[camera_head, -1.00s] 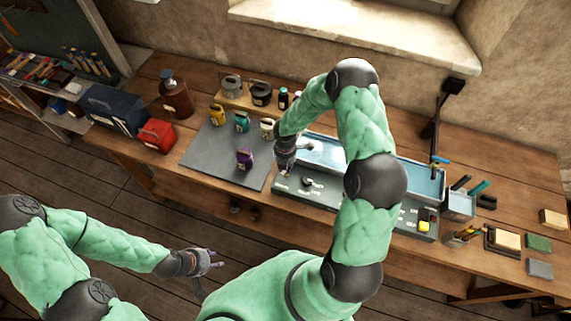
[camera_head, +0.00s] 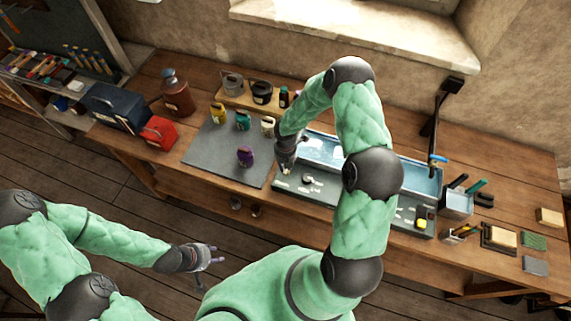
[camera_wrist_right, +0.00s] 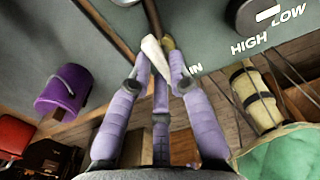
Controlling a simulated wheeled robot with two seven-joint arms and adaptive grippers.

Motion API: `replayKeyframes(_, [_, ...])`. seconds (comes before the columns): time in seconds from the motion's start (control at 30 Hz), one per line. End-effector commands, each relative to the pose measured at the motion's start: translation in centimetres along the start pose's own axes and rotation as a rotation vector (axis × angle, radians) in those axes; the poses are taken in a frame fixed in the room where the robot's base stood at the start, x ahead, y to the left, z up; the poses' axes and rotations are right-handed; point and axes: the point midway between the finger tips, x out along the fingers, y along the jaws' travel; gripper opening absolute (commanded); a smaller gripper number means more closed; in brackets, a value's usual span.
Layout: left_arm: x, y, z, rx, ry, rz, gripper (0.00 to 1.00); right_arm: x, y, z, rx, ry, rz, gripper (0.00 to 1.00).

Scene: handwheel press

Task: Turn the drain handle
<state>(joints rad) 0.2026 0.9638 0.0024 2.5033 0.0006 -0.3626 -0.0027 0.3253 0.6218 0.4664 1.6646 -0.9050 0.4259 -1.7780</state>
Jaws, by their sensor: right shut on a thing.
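The drain handle (camera_wrist_right: 153,54) is a pale lever in the right wrist view, on the grey panel beside a partly covered label ending in "IN". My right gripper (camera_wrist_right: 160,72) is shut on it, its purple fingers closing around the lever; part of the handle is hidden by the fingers. In the head view my right gripper (camera_head: 286,168) is at the left end of the grey control panel (camera_head: 345,206), and the handle there is too small to make out. My left gripper (camera_head: 216,257) is empty, with fingers apart, in front of the bench above the floor.
A dial (camera_wrist_right: 262,14) marked HIGH and LOW sits beside the handle. A blue water trough (camera_head: 322,148) lies behind the panel. A purple pot (camera_head: 245,156) stands on the grey mat (camera_head: 208,150) to the left, which has bare room. A yellow button (camera_head: 421,224) is at the panel's right end.

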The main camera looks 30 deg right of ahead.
Motion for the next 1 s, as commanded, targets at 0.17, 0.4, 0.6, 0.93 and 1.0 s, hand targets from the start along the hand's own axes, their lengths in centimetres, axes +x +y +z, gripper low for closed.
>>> replayKeyframes(0.17, [0.0,0.0,0.0,0.0,0.0,0.0,0.4,0.0,0.0,0.1,-0.002,-0.002,0.001,0.0])
replayKeyframes(0.4, [0.0,0.0,0.0,0.0,0.0,0.0,0.4,0.0,0.0,0.1,-0.001,-0.001,0.001,0.44])
replayKeyframes(0.6, [0.0,0.0,0.0,0.0,0.0,0.0,0.4,-0.1,0.0,0.1,0.0,-0.001,0.001,0.44])
replayKeyframes(0.93, [0.0,0.0,0.0,0.0,0.0,0.0,0.4,-4.5,0.1,0.2,0.0,-0.006,0.003,0.44])
replayKeyframes(1.0, [0.0,0.0,0.0,0.0,0.0,0.0,0.4,-5.9,0.1,0.2,0.0,-0.005,0.002,0.44])
